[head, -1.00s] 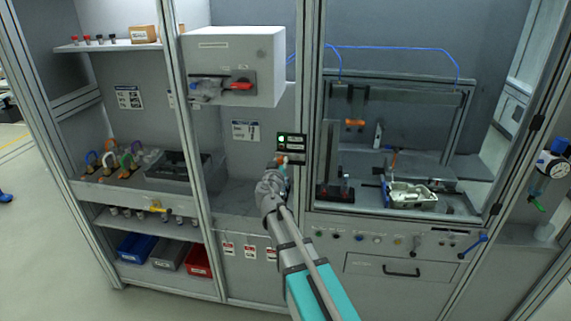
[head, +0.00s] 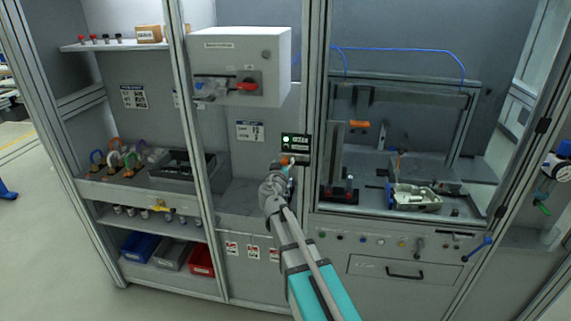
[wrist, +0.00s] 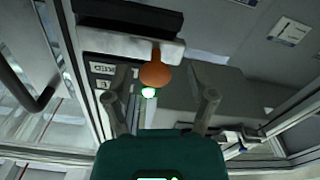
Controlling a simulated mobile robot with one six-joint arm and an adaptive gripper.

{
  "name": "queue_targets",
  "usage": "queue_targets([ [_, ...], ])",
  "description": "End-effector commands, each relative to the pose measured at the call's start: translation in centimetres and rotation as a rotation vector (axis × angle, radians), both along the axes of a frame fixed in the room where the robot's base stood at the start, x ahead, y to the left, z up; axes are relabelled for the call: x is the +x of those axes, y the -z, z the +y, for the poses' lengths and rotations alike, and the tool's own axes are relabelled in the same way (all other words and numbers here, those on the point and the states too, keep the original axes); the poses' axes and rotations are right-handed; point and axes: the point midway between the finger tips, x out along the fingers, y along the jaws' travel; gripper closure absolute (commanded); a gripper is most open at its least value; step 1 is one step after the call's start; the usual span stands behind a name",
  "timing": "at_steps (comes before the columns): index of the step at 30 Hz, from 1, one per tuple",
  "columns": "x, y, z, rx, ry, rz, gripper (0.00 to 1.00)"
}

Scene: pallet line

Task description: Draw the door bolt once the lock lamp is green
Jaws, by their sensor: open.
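The lock lamp (head: 286,139) on the small black panel beside the cell door is lit green. The bolt's orange knob (wrist: 155,74) hangs from a pale metal bar under a black block. I cannot tell whether the knob lies at fingertip depth.
The framed clear door (head: 400,150) is to the right, with a dark handle (wrist: 32,98) in the wrist view. A white switch box (head: 240,65) juts out at upper left of my gripper. A shelf with a dark tray (head: 178,165) lies left.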

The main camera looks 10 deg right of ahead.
Motion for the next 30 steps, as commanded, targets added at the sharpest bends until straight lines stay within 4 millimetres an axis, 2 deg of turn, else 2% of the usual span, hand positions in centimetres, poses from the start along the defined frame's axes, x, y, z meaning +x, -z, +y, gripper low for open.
queue_targets([
  [8,-2.8,0.0,0.9,0.000,0.001,0.000,0.27],
  [21,-9.4,0.0,3.5,0.000,-0.001,0.000,0.27],
  [30,-11.0,0.0,4.3,0.000,-0.001,0.001,0.27],
])
